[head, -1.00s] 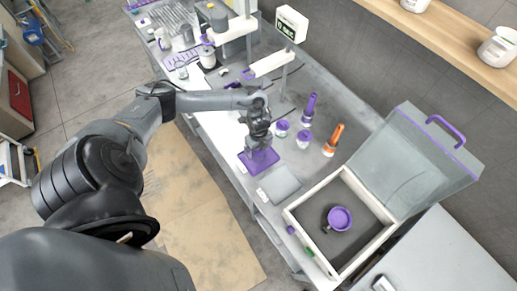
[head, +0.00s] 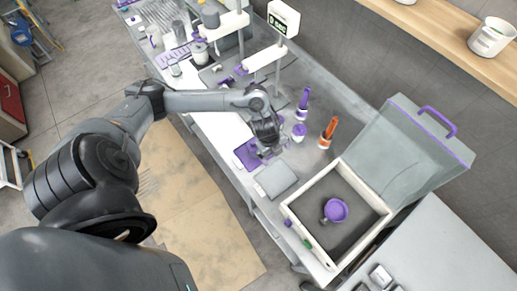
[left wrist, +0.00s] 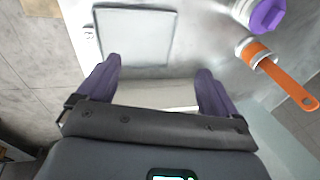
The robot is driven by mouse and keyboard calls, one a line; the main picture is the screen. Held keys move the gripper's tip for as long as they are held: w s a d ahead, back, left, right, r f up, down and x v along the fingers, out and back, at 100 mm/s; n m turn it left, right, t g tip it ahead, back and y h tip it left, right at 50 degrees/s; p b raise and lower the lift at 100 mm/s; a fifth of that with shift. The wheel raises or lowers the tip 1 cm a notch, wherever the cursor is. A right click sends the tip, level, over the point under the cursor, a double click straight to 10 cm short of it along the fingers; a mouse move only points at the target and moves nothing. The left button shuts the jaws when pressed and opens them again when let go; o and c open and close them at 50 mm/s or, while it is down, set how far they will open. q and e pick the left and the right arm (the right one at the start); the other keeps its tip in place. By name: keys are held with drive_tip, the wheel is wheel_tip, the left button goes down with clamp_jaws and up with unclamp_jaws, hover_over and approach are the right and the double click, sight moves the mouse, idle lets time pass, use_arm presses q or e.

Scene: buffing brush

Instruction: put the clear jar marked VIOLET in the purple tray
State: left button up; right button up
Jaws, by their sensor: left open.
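The purple tray (head: 246,154) lies flat on the bench, partly covered by my left gripper (head: 268,146). The gripper is open, beside the tray's right side; its purple fingers (left wrist: 155,85) show nothing between them in the left wrist view. A small purple-lidded jar (head: 299,131) stands to the gripper's right. A purple-lidded container also shows at the top right of the left wrist view (left wrist: 264,16). No VIOLET marking is legible, so I cannot tell which jar carries it. My right gripper is not in view.
A grey square pad (head: 276,178) lies in front of the gripper. An orange-handled brush (head: 329,131) and a purple-handled one (head: 302,104) stand behind. A white-rimmed box (head: 312,250) with a raised clear lid (head: 415,150) holds a purple round item (head: 336,210).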

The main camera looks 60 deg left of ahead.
use_arm(q)
drive_tip(key=d+t, duration=0.1)
drive_tip(key=d, duration=0.4)
drive_tip(key=d+n+t+h, duration=0.1)
drive_tip(key=d, duration=0.3)
drive_tip(key=d+n+t, duration=0.1)
drive_tip(key=d, duration=0.4)
drive_tip(key=shift+s+d+r+h, duration=0.1)
drive_tip(key=shift+d+r+h, duration=0.2)
drive_tip(key=shift+r+h, duration=0.1)
drive_tip(key=s+a+r+n+g+y, duration=0.1)
drive_tip(key=s+r+n, duration=0.2)
drive_tip(key=s+n, duration=0.3)
drive_tip(key=s+a+r+n+y, duration=0.1)
drive_tip(key=s+r+n, duration=0.2)
drive_tip(key=s+n, duration=0.4)
drive_tip(key=shift+s+g+y, duration=0.3)
drive_tip(key=shift+g, duration=0.1)
drive_tip(key=shift+a, duration=0.1)
